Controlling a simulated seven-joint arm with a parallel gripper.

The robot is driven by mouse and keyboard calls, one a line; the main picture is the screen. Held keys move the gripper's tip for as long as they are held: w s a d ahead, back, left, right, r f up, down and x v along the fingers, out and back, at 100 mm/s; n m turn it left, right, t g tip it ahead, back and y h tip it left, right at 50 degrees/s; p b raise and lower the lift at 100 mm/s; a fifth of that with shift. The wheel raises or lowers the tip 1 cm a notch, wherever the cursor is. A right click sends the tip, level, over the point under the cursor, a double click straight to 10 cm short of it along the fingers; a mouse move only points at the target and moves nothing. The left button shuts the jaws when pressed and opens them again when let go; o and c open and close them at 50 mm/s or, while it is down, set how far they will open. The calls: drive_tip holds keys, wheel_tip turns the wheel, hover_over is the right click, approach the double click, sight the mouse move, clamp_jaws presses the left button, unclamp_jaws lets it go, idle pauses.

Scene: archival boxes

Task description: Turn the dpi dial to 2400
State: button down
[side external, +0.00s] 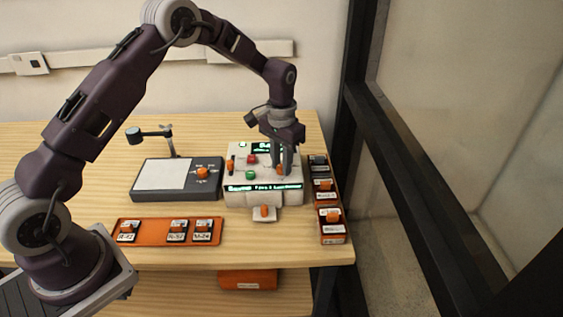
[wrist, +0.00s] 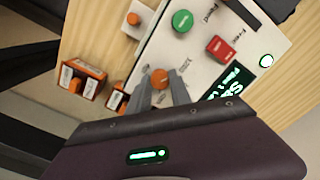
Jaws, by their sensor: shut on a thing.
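A white console (side external: 236,199) stands on the table, with an orange dial (side external: 280,170) on its right side. The dial also shows in the wrist view (wrist: 159,78), with small marks beside it that are too small to read. My gripper (side external: 283,168) reaches down from above, and its two grey fingers (wrist: 162,80) are shut on this orange dial. The fingers hide part of the dial and its scale, so I cannot tell its setting. Green text on the console's displays (side external: 264,187) is too blurred to read.
A flat scanner (side external: 163,174) with another orange knob (side external: 202,172) is left of the console. An orange tray (side external: 148,237) with labelled boxes lies in front. Boxes (side external: 330,228) stand close at the right. The console has a green button (wrist: 182,20) and red button (wrist: 220,47).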

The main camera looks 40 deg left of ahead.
sight(281, 166)
drive_tip(key=m, duration=0.5)
drive_tip(key=shift+m, duration=0.3)
drive_tip(key=m, duration=0.5)
drive_tip(key=shift+m, duration=0.4)
drive_tip(key=c, duration=1.2)
unclamp_jaws()
drive_tip(key=shift+o, duration=0.2)
wheel_tip(281, 166, up, 7)
drive_tip(key=shift+r, duration=0.1)
